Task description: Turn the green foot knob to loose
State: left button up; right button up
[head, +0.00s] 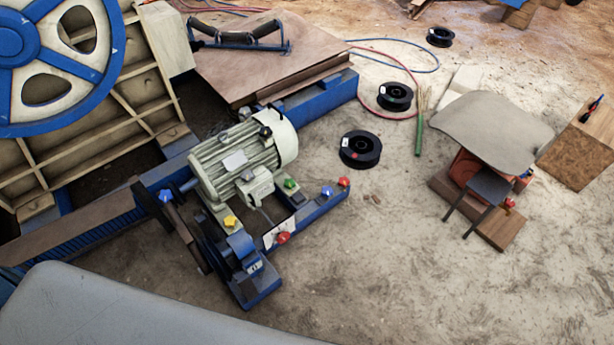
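The green foot knob (289,184) is small and sits at the foot of the pale grey-green electric motor (235,160), on its right-hand side in the head view. It stands on the blue base frame (322,206) that carries the motor. The knob is too small to tell whether it is set to loose or tight. A yellow knob (230,221) stands at the motor's near foot. Neither of my grippers shows in the head view, and nothing touches the green knob.
Red knobs (283,237) and a blue knob (327,191) are close by on the frame. A large blue-and-cream flywheel (60,55) stands at the left. A black spool (360,149) lies on the ground to the right. The dirt floor at the lower right is clear.

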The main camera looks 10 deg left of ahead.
aim_at(289, 183)
jog(key=i+l+u, duration=0.15)
jog(key=i+l, duration=0.25)
jog(key=i+l+u, duration=0.2)
jog(key=i+l, duration=0.2)
jog(key=i+l+u, duration=0.15)
jog(key=i+l, duration=0.15)
jog(key=l, duration=0.3)
